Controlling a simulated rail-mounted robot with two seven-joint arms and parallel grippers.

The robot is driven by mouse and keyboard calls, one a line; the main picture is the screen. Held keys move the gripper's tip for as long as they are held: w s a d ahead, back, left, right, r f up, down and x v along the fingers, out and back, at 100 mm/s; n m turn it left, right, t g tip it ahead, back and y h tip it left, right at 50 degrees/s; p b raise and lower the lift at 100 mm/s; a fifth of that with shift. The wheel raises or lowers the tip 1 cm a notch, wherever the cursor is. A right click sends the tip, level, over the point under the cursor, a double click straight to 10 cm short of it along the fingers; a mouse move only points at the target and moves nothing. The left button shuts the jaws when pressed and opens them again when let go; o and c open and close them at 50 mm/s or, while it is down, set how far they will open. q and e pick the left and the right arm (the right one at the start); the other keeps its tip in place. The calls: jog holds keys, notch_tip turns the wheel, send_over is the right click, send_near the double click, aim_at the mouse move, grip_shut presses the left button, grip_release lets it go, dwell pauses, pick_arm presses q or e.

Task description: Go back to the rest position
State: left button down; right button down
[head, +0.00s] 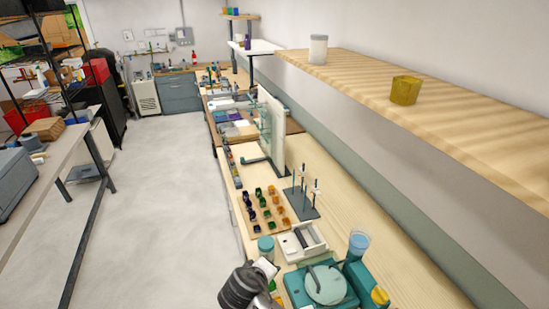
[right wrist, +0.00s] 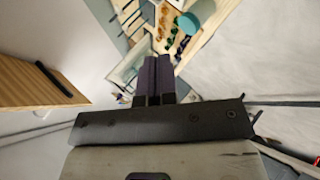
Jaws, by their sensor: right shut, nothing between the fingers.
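My right gripper (right wrist: 157,62) shows in the right wrist view, its two dark fingers together with nothing between them. It points toward the workbench, and the fingertips appear in front of the area near the small coloured cups (right wrist: 172,42). A dark and pale part of one of my arms (head: 250,284) shows at the bottom of the head view, beside the bench edge. No gripper fingers can be made out there. My left gripper is not in view. A dark stand with thin uprights (head: 301,204) is on the bench in the head view.
A tray of small cups (head: 264,212), a teal-lidded jar (head: 266,244), a white box (head: 302,243) and a teal device (head: 325,285) crowd the near bench. The floor (head: 150,200) at left is clear.

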notch_tip(320, 180, up, 10)
jog(key=s+a+t+y, duration=0.1)
jog(key=t+y, duration=0.1)
jog(key=y, duration=0.2)
jog(key=s+d+r+m+y+p, duration=0.2)
jog(key=s+d+r+m+y, duration=0.15)
jog(key=s+d, duration=0.65)
jog(key=s+d+f+m+g+h+p, duration=0.1)
jog(key=s+d+f+m+g+h, duration=0.15)
jog(key=s+d+f, duration=0.75)
jog(key=s+d+f+g, duration=0.2)
jog(key=s+f, duration=0.3)
jog(key=s, duration=0.3)
jog(key=s+d+f+g+p, duration=0.1)
jog(key=s+d+f+g, duration=0.1)
jog(key=s+f, duration=0.3)
jog(key=s, duration=0.4)
jog(key=shift+s+m, duration=0.15)
jog(key=shift+m, duration=0.25)
jog(key=shift+f+g, duration=0.1)
jog(key=shift+g, duration=0.15)
